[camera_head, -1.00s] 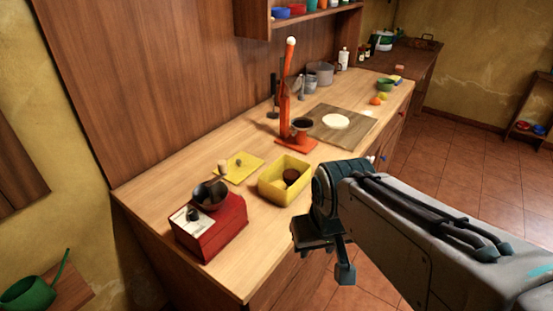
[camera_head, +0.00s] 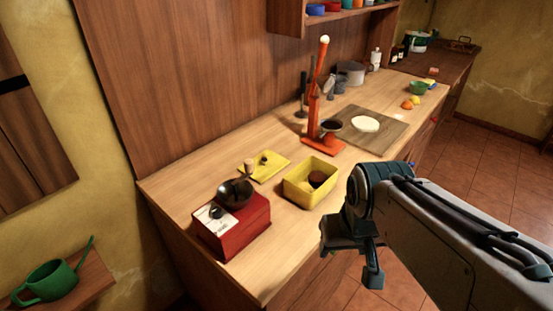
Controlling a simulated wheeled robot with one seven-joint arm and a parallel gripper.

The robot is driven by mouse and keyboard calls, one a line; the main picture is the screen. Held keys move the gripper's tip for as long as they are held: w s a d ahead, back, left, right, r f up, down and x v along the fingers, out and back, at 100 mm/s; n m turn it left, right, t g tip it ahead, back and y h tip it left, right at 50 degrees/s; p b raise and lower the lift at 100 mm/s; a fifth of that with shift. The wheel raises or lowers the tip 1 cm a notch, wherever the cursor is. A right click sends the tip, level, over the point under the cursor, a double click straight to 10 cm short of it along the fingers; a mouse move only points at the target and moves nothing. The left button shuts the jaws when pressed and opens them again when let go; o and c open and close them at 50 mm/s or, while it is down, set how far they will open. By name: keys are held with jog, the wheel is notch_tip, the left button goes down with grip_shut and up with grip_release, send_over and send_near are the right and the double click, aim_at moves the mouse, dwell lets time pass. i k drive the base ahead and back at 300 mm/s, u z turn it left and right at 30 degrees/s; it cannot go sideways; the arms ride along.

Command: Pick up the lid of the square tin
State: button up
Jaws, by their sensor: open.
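The yellow lid (camera_head: 276,170) of the square tin lies flat on the wooden counter, with a small dark knob on top. The yellow square tin (camera_head: 297,189) stands open to its right and nearer to me, with something dark brown inside. My gripper (camera_head: 352,262) is open and empty, in front of the counter's front edge and to the right of the tin. It is well apart from both the lid and the tin.
A red box (camera_head: 233,237) with a dark pan (camera_head: 232,192) on top stands left of the lid. An orange press (camera_head: 314,110) stands behind the tin. A wooden board (camera_head: 383,141) with a white round (camera_head: 365,123) lies farther right.

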aim_at(267, 164)
jog(key=k, duration=0.5)
jog(key=z, duration=1.65)
jog(key=i, duration=1.3)
jog(key=u, duration=2.85)
jog(key=i, duration=0.5)
jog(key=z, duration=0.05)
